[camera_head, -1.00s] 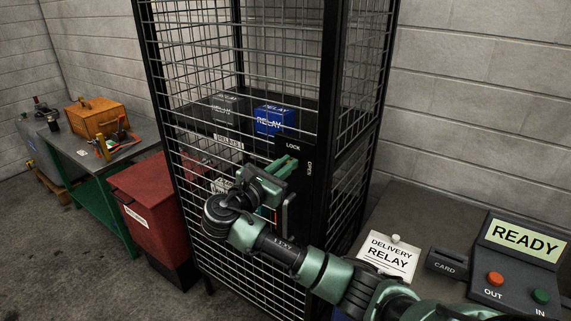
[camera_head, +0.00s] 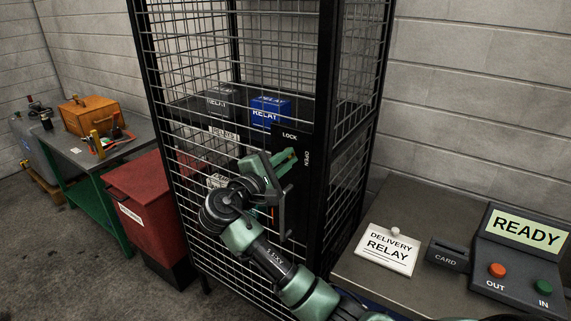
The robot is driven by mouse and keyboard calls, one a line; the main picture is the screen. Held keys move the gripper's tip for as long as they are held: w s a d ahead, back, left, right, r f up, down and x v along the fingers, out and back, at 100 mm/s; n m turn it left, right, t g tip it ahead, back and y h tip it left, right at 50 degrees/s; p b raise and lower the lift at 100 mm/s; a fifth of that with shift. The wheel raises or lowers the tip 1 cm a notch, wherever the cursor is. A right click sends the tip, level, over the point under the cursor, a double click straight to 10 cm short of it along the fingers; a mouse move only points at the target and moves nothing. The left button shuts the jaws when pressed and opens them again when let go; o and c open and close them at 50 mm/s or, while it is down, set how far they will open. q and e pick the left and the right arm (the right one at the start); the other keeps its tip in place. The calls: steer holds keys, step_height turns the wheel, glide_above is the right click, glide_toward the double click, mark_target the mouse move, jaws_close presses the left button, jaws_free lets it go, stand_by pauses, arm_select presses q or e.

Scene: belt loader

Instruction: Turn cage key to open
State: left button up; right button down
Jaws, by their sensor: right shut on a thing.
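The tall wire-mesh cage (camera_head: 325,70) stands in the middle with its door closed. A black lock plate (camera_head: 290,134) on its door front is marked LOCK at the top and OPEN on the right side. My right gripper (camera_head: 287,158) is at this plate, its green fingers shut on the cage key. The key itself is hidden by the fingers, so its exact angle cannot be told. Inside the cage, a blue relay box (camera_head: 270,111) and a dark relay box (camera_head: 221,103) sit on a shelf. My left gripper is not in view.
A red bin (camera_head: 145,205) stands left of the cage, beside a green-legged workbench (camera_head: 75,155) with an orange toolbox (camera_head: 88,115). At right, a counter (camera_head: 350,268) holds a DELIVERY RELAY sign (camera_head: 388,250), a card reader (camera_head: 447,256) and a READY console (camera_head: 525,232).

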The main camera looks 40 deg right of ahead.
steer(key=m+b, duration=0.1)
steer(key=m, duration=0.1)
steer(key=f+m+b, duration=0.1)
steer(key=m+b, duration=0.1)
steer(key=shift+s+m+b, duration=0.1)
steer(key=shift+m+b, duration=0.5)
steer(key=shift+m, duration=0.1)
steer(key=c, duration=1.5)
jaws_free()
steer(key=shift+d+r, duration=0.1)
steer(key=b+v, duration=0.1)
steer(key=v, duration=0.7)
steer(key=shift+b, duration=0.4)
